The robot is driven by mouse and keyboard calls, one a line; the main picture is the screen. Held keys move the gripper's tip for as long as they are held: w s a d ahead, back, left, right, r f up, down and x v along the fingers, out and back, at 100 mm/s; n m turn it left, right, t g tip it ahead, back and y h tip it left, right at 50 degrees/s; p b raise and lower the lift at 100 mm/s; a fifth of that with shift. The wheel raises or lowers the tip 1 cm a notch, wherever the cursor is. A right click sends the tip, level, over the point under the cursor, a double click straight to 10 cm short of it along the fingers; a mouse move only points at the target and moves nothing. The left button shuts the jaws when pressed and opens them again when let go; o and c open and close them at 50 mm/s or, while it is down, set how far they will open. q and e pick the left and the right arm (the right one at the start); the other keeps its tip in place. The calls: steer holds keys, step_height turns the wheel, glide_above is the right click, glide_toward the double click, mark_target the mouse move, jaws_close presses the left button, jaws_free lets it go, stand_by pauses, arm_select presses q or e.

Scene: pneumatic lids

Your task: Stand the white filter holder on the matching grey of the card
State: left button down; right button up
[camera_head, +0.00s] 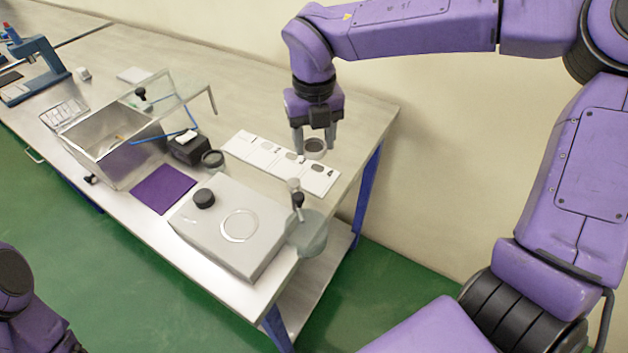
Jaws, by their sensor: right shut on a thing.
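The white filter holder (315,155) is a small pale ring with a darker grey centre. My right gripper (314,143) points down and is shut on it, with one finger on each side. In the picture the holder is just beyond the back edge of the card (270,158), towards its right half. I cannot tell how high it is above the table. The card is a long white strip with several patches of different greys along it. My left arm shows only in part at the lower left corner, and its gripper is out of view.
A grey box (225,238) with a black knob and a pale ring on top stands in front of the card. A clear round plate (308,235) is at the table's right edge. A purple mat (166,188), a metal bin (108,140) with raised clear lid and a black block (189,150) lie left.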

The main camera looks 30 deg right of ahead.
mark_target(314, 183)
step_height(314, 183, down, 10)
steer(key=shift+r+p, duration=0.2)
steer(key=shift+p, duration=0.2)
steer(key=shift+f, duration=0.1)
steer(key=o, duration=1)
step_height(314, 183, up, 12)
steer(key=shift+r, duration=0.2)
